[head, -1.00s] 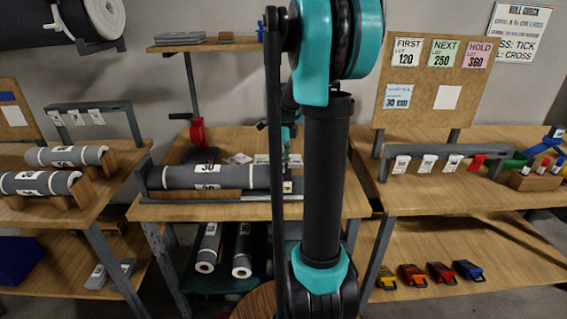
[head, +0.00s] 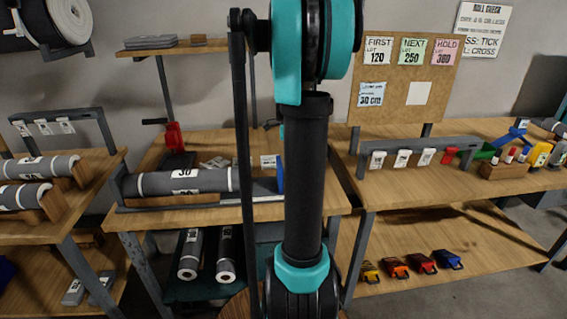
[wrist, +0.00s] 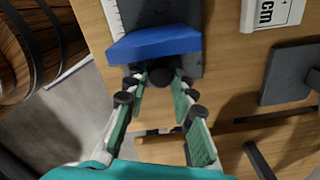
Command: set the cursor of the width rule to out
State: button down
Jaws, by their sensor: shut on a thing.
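The width rule is a long grey bar (head: 262,198) on the middle bench. A grey roll (head: 185,182) with a white label reading 30 lies on it. The blue cursor (head: 280,175) stands on the rule to the right of the roll, partly hidden by my arm. In the wrist view the blue cursor (wrist: 155,44) crosses the dark rule, with a dark round knob (wrist: 166,76) on its near side. My gripper (wrist: 162,79) is shut on this knob, its green-padded fingers on either side. The head view hides my gripper behind my arm.
A red crank clamp (head: 173,138) and loose cards (head: 216,163) are behind the roll. A board (head: 408,80) with lot cards and a 30 cm card stands at the right. A grey rail (head: 420,143) with tags crosses the right bench. Rolls (head: 190,255) lie below.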

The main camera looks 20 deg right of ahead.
jog(key=c, duration=1.3)
grip_release()
jog(key=shift+o, duration=0.2)
jog(key=shift+r, duration=0.1)
notch_tip(320, 180, up, 12)
jog(key=s+a+f+n+t, duration=0.4)
jog(key=s+a+f+n, duration=1.4)
jog(key=n, duration=0.8)
notch_tip(320, 180, down, 4)
jog(key=shift+a+r, duration=0.2)
jog(key=shift+a, duration=0.85)
